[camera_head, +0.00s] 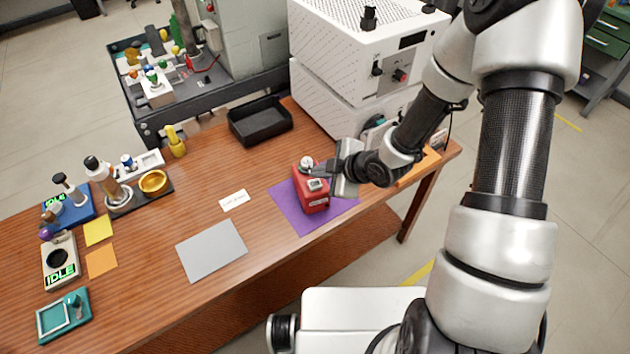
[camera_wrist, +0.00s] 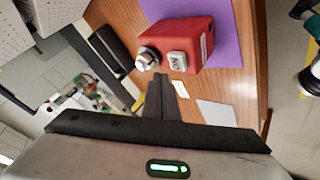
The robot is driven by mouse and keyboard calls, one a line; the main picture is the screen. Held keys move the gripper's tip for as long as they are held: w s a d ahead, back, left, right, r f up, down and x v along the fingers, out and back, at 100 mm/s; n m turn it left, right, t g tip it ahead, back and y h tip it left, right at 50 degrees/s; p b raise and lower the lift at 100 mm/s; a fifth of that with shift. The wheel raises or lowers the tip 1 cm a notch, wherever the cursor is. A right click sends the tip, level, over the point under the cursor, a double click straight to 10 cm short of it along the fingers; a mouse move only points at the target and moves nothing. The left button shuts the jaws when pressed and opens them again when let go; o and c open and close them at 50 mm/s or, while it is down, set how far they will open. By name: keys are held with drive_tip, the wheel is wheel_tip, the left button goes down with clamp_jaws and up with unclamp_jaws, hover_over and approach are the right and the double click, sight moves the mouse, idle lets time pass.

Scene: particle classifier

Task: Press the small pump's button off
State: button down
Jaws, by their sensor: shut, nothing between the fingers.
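The small pump is a red box (camera_head: 312,198) standing on a purple mat (camera_head: 342,212) near the front edge of the wooden table. A silver knob-like fitting and a pale labelled button (camera_head: 317,184) sit on the pump; its label is too small to read surely. In the wrist view the red pump (camera_wrist: 186,38) shows at the top, with the pale button (camera_wrist: 177,60) facing my gripper. My gripper (camera_wrist: 168,82) is shut and empty, its fingertips close to the button. I cannot tell whether they touch it. In the head view my gripper (camera_head: 328,170) is just right of the pump's top.
A white perforated machine (camera_head: 335,50) stands behind the pump. A black tray (camera_head: 262,122) lies back left. A grey mat (camera_head: 212,250) and a white card (camera_head: 233,200) lie left of the pump. Several bottles, a scale (camera_head: 60,262) and a teal device (camera_head: 63,315) stand at far left.

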sight(319, 186)
drive_tip(key=shift+r+p, duration=1.1)
drive_tip(key=shift+r, duration=0.85)
drive_tip(key=s+d+r+m+h, duration=0.1)
drive_tip(key=d+r+m+h, duration=0.3)
drive_tip(key=d+r, duration=0.4)
drive_tip(key=s+d+r+m+h, duration=0.2)
drive_tip(key=d+r+m+h, duration=0.3)
drive_tip(key=r, duration=0.6)
drive_tip(key=s+r+m+y, duration=0.1)
drive_tip(key=s+r+m, duration=0.3)
drive_tip(key=s, duration=0.5)
drive_tip(key=s+r+m+y, duration=0.1)
drive_tip(key=s+r+m, duration=0.4)
drive_tip(key=s, duration=0.5)
wheel_tip(319, 186, up, 2)
drive_tip(key=shift+d+r+g, duration=0.2)
drive_tip(key=shift+r+g, duration=0.05)
drive_tip(key=shift+g, duration=0.15)
